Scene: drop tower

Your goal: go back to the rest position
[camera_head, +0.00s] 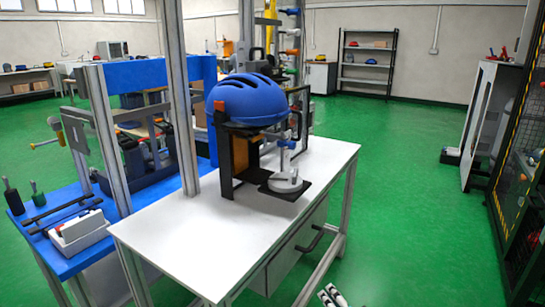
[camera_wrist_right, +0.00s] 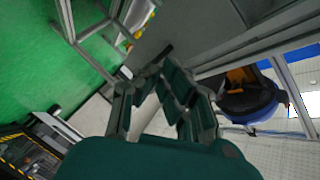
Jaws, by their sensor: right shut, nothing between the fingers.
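My right gripper (camera_head: 332,296) shows only at the bottom edge of the head view, low in front of the white table. In the right wrist view its fingers (camera_wrist_right: 160,78) come together with nothing held between them. A blue helmet (camera_head: 248,100) sits on a black stand on the white table (camera_head: 215,232), well apart from the gripper. The helmet also shows at the right of the wrist view (camera_wrist_right: 250,108). My left gripper is not in view.
The table has a drawer with a black handle (camera_head: 310,240) on its near right side. A blue bench (camera_head: 75,262) stands at the left. A yellow-black striped cage (camera_head: 515,180) stands at the right. Green floor (camera_head: 415,210) lies clear between table and cage.

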